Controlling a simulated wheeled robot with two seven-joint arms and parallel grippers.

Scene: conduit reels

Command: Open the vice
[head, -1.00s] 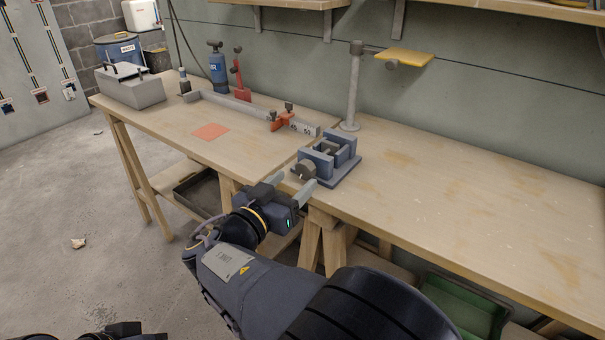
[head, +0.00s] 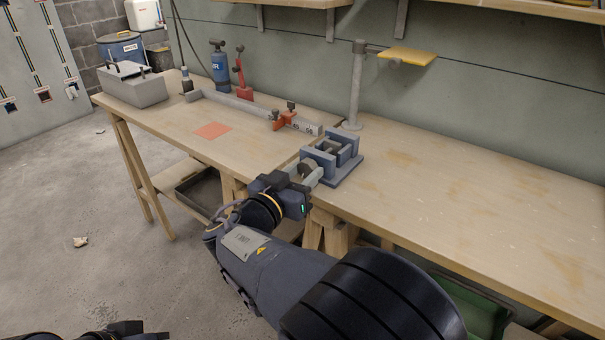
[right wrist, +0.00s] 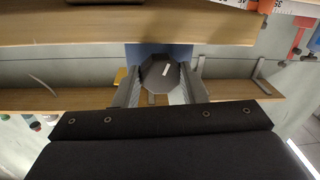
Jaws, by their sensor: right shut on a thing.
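The blue-grey vice (head: 335,157) stands on its base plate near the front edge of the workbench. Its round grey knob (right wrist: 160,74) faces the front of the bench. My right gripper (head: 307,173) is at this knob, and its fingers are shut on it from either side. In the right wrist view the knob sits between the two fingers (right wrist: 160,90), with a small white mark on its face. In the head view the gripper hides part of the knob. A dark piece of my left arm may show at the bottom left, but its fingers cannot be made out.
The wooden workbench (head: 450,195) is bare to the right of the vice. Behind the vice stand a grey post (head: 356,90) with a yellow plate (head: 407,55) and a long rail with a red clamp (head: 284,119). An orange square (head: 213,130) lies to the left.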

